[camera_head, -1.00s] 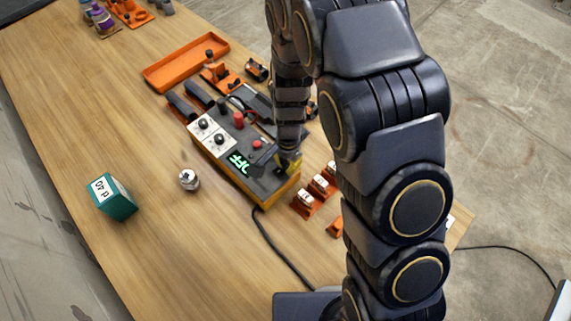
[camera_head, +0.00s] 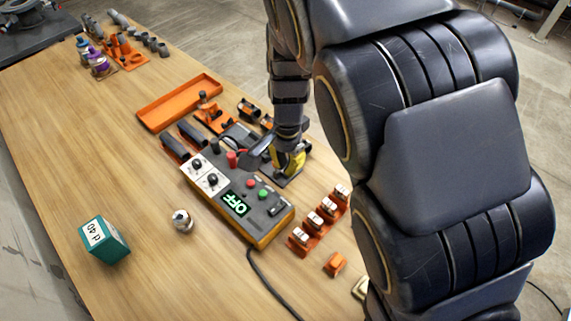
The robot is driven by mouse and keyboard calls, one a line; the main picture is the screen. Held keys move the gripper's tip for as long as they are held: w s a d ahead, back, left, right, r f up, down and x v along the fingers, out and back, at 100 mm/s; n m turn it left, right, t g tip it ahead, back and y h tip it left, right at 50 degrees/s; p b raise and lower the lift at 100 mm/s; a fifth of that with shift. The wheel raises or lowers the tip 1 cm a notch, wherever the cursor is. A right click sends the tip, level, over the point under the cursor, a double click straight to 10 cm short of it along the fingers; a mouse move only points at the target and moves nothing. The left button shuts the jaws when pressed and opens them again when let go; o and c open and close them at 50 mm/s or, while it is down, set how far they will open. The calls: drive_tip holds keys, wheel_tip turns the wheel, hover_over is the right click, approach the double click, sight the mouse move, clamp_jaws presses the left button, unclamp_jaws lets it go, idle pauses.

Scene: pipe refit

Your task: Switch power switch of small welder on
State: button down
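The small welder (camera_head: 257,228) is a dark-topped box with an orange-yellow lower edge, lying on the wooden table. Its green display (camera_head: 235,204) reads OFF. A red button (camera_head: 251,183) and a green button (camera_head: 263,194) sit beside the display. A small black switch (camera_head: 278,209) is near the welder's lower right end, its position too small to tell. My gripper (camera_head: 269,157) hangs at the welder's upper right edge, apart from the switch. A grey finger and a yellow part show. I cannot tell how far apart the fingertips are.
Two white-plated knobs (camera_head: 205,178) and a red terminal (camera_head: 231,160) rise from the welder. Orange holders (camera_head: 319,226) stand to its right, an orange tray (camera_head: 180,102) behind. A teal box (camera_head: 104,240) and a metal fitting (camera_head: 182,221) are left. A black cable (camera_head: 263,277) runs forward.

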sight(276, 211)
drive_tip(key=shift+s+a+r+g+y, duration=0.3)
drive_tip(key=shift+a+r+g+y, duration=0.1)
drive_tip(key=shift+r+g+y, duration=0.1)
drive_tip(key=shift+f, duration=0.2)
drive_tip(key=f, duration=0.4)
drive_tip(key=s+a+f, duration=0.1)
drive_tip(key=f, duration=0.8)
drive_tip(key=shift+s+a+f, duration=0.2)
drive_tip(key=shift+f, duration=0.15)
